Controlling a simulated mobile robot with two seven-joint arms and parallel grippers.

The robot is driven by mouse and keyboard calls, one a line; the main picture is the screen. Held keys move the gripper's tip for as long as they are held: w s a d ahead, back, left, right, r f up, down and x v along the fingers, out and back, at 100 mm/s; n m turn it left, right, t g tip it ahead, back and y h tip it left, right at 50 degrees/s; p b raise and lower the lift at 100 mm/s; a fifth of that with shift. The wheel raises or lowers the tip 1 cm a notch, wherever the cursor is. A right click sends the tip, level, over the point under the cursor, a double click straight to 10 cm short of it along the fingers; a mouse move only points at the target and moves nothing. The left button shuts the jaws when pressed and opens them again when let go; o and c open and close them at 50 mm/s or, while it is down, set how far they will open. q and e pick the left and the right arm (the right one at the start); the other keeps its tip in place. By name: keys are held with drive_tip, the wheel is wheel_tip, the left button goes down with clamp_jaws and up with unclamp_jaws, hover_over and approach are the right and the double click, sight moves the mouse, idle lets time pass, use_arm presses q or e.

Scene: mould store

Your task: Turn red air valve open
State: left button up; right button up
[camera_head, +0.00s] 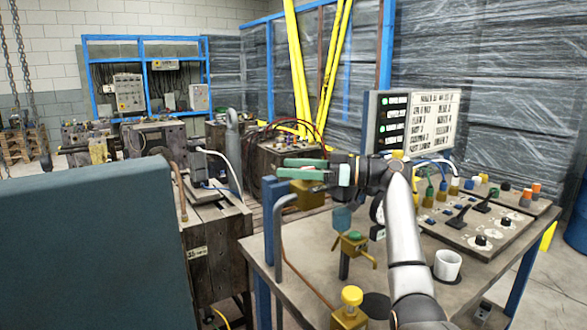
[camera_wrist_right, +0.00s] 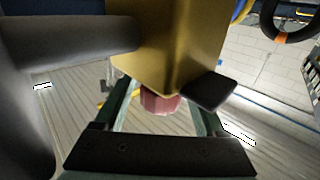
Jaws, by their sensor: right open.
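The red valve knob (camera_wrist_right: 160,102) shows in the right wrist view, under a brass block (camera_wrist_right: 165,45). My right gripper (camera_wrist_right: 164,108) is open, with its green fingers on either side of the knob. I cannot tell whether either finger touches it. In the head view my right gripper (camera_head: 302,168) reaches left over the workbench, just above the brass block (camera_head: 307,197). The red knob cannot be made out there. My left gripper is not in view.
On the bench (camera_head: 300,255) stand a brass valve with a green knob (camera_head: 354,237), one with a yellow knob (camera_head: 351,297), a white cup (camera_head: 447,265) and a control panel (camera_head: 480,226). A bent grey pipe (camera_head: 277,235) rises close to the gripper. A large blue-grey surface (camera_head: 90,250) fills the lower left.

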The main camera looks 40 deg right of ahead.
drive_tip(key=b+v, duration=0.1)
drive_tip(key=v, duration=1.1)
drive_tip(key=shift+s+b, duration=0.2)
drive_tip(key=shift+b, duration=0.1)
drive_tip(key=shift+d, duration=0.15)
